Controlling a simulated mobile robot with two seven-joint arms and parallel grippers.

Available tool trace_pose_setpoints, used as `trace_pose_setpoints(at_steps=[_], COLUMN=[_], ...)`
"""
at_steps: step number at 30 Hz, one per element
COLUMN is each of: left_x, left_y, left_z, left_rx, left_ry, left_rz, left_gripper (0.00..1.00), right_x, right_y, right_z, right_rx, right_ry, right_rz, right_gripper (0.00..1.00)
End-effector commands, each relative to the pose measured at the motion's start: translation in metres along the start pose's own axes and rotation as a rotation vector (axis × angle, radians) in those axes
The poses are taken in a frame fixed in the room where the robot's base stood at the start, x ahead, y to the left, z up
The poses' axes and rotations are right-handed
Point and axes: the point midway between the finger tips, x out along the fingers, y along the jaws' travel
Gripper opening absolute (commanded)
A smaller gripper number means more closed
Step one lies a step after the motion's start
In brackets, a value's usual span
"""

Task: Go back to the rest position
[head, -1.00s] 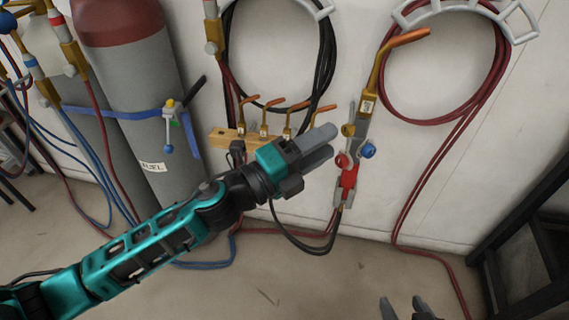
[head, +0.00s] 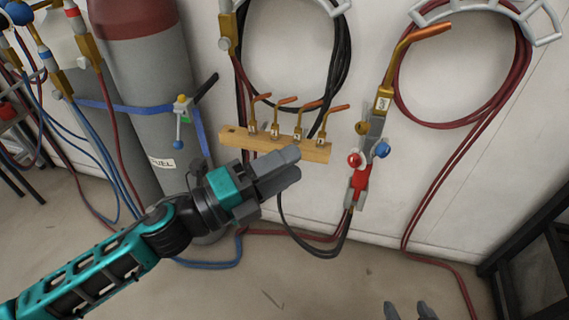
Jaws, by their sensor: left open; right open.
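My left gripper (head: 296,165) is in the middle of the head view, in front of the wall and just below the wooden nozzle rack (head: 316,152). Its fingers point right, are open and hold nothing. The teal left arm comes in from the lower left. Only the fingertips of my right gripper (head: 410,312) show at the bottom edge, right of the middle. They stand apart with nothing visible between them. The torch (head: 362,165), with a red handle, red and blue knobs and a copper tip, is upright at the wall, right of the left gripper and apart from it.
Several copper nozzles (head: 277,115) stand in the rack. A grey cylinder with a red top (head: 150,70) and a blue strap stands at the left. Coiled hoses (head: 398,90) hang on the wall. A dark frame (head: 535,250) is at the lower right. Hoses cross the floor.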

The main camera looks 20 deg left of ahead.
Motion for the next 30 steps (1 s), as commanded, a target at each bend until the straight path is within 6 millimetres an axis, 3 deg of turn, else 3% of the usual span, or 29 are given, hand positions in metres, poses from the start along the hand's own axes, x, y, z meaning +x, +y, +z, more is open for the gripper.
trace_pose_setpoints(at_steps=[7,10,13,15,18,21,25,30], left_x=[-0.001,-0.006,-0.026,-0.05,-0.089,-0.121,-0.143,-0.147], left_y=[0.002,0.014,0.048,0.082,0.128,0.159,0.179,0.182], left_z=[0.002,0.012,0.023,0.023,0.006,-0.018,-0.04,-0.044], left_rx=[-0.035,-0.223,-0.581,-0.874,-1.24,-1.492,-1.669,-1.704], left_ry=[-0.019,-0.125,-0.333,-0.512,-0.751,-0.926,-1.054,-1.077], left_rz=[0.005,0.034,0.088,0.13,0.178,0.205,0.22,0.22], left_gripper=[0.5,0.5,0.5,0.5,0.5,0.5,0.5,0.5], right_x=[-0.001,-0.005,-0.012,-0.016,-0.021,-0.024,-0.026,-0.027], right_y=[0.0,0.001,0.002,0.004,0.008,0.012,0.016,0.016], right_z=[-0.002,-0.008,-0.018,-0.022,-0.024,-0.022,-0.019,-0.019], right_rx=[-0.001,-0.004,-0.008,-0.012,-0.016,-0.017,-0.017,-0.017], right_ry=[0.002,0.004,0.011,0.009,0.008,0.0,-0.003,-0.003], right_rz=[0.0,0.001,0.005,0.011,0.02,0.028,0.037,0.039], right_gripper=[0.6,0.6,0.6,0.6,0.6,0.6,0.6,0.6])
